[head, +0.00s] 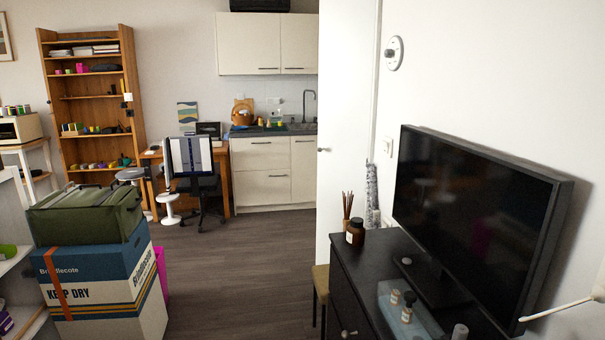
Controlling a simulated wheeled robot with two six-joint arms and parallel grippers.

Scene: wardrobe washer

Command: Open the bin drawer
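No front in view is marked as the bin drawer. Cream base cabinets (262,165) stand under the kitchen counter at the back centre. Their left part has an upper front (260,153) and a lower front (264,188), each with a dark handle, and both look closed. A narrower front (303,172) beside them is partly cut off by the white door. I cannot tell which of these is the bin drawer. Neither of my grippers is in view.
An office chair (195,175) and a stool (168,205) stand left of the cabinets. A white door (345,100) stands right of them.

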